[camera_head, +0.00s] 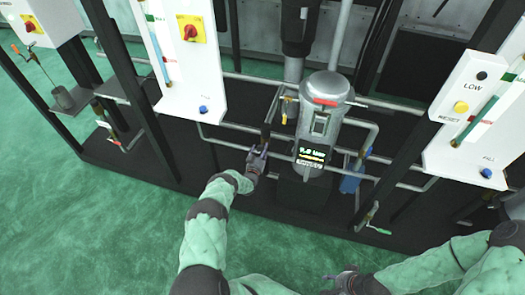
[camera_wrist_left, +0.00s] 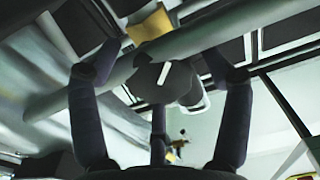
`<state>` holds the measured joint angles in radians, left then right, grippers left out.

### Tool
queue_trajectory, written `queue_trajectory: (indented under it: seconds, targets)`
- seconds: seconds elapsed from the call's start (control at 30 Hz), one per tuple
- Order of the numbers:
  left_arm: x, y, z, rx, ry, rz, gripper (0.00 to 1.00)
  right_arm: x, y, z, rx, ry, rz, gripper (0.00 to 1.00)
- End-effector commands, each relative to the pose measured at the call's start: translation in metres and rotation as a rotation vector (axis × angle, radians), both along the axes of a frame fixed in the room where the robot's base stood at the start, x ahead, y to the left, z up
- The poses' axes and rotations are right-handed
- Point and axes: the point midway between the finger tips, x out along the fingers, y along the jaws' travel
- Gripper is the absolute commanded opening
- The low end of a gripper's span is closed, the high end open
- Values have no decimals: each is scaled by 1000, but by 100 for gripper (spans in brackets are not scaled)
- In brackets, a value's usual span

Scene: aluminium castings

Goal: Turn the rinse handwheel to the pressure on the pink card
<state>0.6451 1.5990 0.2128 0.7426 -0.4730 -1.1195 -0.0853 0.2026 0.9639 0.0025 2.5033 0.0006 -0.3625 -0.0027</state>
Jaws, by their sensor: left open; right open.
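My left gripper (camera_head: 258,158) is open in front of the pipework, left of the grey cylindrical vessel (camera_head: 325,92). In the left wrist view its spread fingers (camera_wrist_left: 160,62) stand either side of a dark round part with a white mark (camera_wrist_left: 158,84), which looks like the handwheel; contact cannot be told. In the head view the gripper hides that part. A small dark display (camera_head: 313,154) with lit digits, ending in what looks like "bar", is on the vessel's front. My right gripper (camera_head: 345,281) is open and empty, low over the floor. I cannot make out a pink card.
Horizontal grey pipes (camera_head: 390,103) cross around the vessel. White panels (camera_head: 187,60) with a red knob and a blue button stand at left, and another panel (camera_head: 480,120) at right. A blue part (camera_head: 351,179) hangs right of the display. Green floor (camera_head: 110,235) is clear in front.

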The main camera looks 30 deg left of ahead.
Motion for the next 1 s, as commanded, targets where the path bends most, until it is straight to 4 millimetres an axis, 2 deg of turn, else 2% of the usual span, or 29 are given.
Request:
queue_trajectory:
  seconds: [0.2,0.47,0.67,1.0]
  targets:
    - [12,3,-1,0,1,0,78,0,0,-5,0,0,0,48]
    - [13,3,0,0,1,1,78,0,0,-5,0,0,0,48]
    - [12,3,1,0,0,1,22,0,0,-5,0,0,0,48]
    - [14,4,2,16,0,0,22,0,0,-6,0,0,0,48]
